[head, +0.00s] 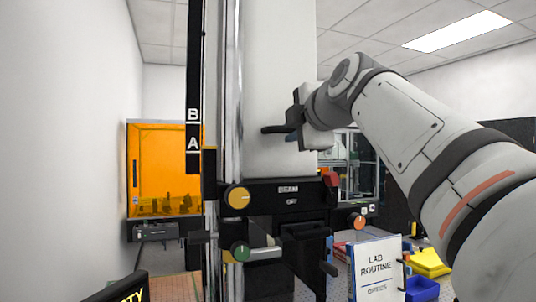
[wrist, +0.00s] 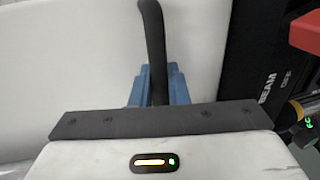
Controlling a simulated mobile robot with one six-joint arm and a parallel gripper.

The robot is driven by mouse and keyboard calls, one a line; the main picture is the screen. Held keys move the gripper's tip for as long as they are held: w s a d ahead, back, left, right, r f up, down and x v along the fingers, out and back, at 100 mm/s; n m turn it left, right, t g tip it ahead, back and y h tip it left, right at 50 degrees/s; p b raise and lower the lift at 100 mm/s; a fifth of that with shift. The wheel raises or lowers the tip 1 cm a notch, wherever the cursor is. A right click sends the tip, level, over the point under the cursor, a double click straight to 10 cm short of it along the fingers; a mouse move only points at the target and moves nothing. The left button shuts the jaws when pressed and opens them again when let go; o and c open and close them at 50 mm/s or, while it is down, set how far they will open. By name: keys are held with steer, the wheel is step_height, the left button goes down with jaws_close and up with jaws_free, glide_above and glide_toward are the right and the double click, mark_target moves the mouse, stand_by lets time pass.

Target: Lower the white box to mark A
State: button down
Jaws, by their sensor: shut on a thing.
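The white box (head: 278,70) is a tall pale housing beside a shiny vertical column (head: 233,90). Its lower edge is just above a black panel marked BEAM. A black scale strip (head: 193,60) left of the column carries mark B (head: 193,115) above mark A (head: 192,144). My gripper (head: 291,134) is at the lower right of the box, shut on a dark bar handle (head: 273,129). In the wrist view, the blue fingers of my gripper (wrist: 157,85) close around the dark handle (wrist: 151,35), with the white box (wrist: 70,60) behind. I cannot tell which part of the box reads against the scale.
The BEAM panel (head: 265,192) has a yellow knob (head: 237,198) and a red part (head: 332,179). A green knob (head: 241,252) is lower. A LAB ROUTINE sign (head: 377,268), blue bin (head: 421,289) and yellow item (head: 430,262) stand at lower right. An orange enclosure (head: 165,165) is behind left.

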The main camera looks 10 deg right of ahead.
steer(key=shift+f+b, duration=0.35)
steer(key=shift+f, duration=0.1)
stand_by(0.4)
steer(key=c, duration=1.5)
jaws_free()
steer(key=shift+r, duration=0.1)
